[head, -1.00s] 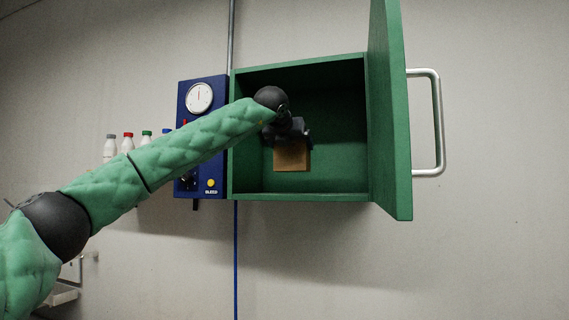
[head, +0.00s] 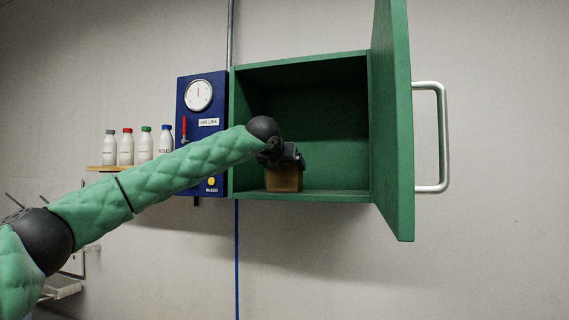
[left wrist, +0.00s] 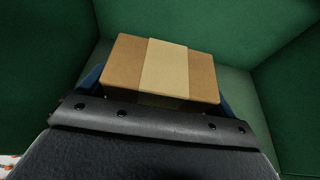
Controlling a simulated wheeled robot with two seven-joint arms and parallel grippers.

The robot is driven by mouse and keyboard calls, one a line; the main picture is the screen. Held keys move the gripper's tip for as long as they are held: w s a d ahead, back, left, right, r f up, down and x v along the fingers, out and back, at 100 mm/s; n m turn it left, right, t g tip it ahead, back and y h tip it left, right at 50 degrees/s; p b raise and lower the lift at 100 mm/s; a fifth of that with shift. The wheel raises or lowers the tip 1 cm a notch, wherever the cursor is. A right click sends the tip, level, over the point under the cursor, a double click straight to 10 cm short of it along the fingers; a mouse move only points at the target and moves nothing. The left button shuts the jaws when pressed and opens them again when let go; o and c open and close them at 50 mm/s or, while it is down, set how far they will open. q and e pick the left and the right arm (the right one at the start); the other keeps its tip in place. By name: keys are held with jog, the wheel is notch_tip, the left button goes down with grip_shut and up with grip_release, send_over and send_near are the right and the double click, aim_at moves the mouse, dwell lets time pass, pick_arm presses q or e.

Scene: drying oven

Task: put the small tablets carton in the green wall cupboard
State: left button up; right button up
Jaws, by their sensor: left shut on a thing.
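The green wall cupboard (head: 330,196) hangs on the wall with its door (head: 392,120) swung open to the right. My left gripper (head: 284,164) reaches into the cupboard and is shut on the small tablets carton (head: 284,181), a brown box with a paler tape band. The carton is inside, low and close to the cupboard floor; whether it touches the floor I cannot tell. In the left wrist view the carton (left wrist: 160,72) sits between the fingers, with green cupboard walls around it. The fingertips are mostly hidden behind the dark gripper body. My right gripper is not in view.
A blue panel (head: 204,110) with a gauge is mounted just left of the cupboard. A shelf (head: 103,168) with several capped bottles is further left. The door's metal handle (head: 442,140) sticks out to the right. The cupboard's right part is empty.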

pick_arm(q)
jog(key=shift+s+r, duration=0.1)
jog(key=shift+s, duration=0.05)
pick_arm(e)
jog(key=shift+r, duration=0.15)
pick_arm(q)
jog(key=o, duration=0.9)
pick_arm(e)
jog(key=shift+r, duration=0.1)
pick_arm(q)
jog(key=shift+s+b, duration=0.15)
jog(key=shift+b, duration=0.15)
jog(key=b+v, duration=0.6)
jog(key=v, duration=0.5)
jog(key=shift+s+r, duration=0.2)
jog(key=shift+s, duration=0.1)
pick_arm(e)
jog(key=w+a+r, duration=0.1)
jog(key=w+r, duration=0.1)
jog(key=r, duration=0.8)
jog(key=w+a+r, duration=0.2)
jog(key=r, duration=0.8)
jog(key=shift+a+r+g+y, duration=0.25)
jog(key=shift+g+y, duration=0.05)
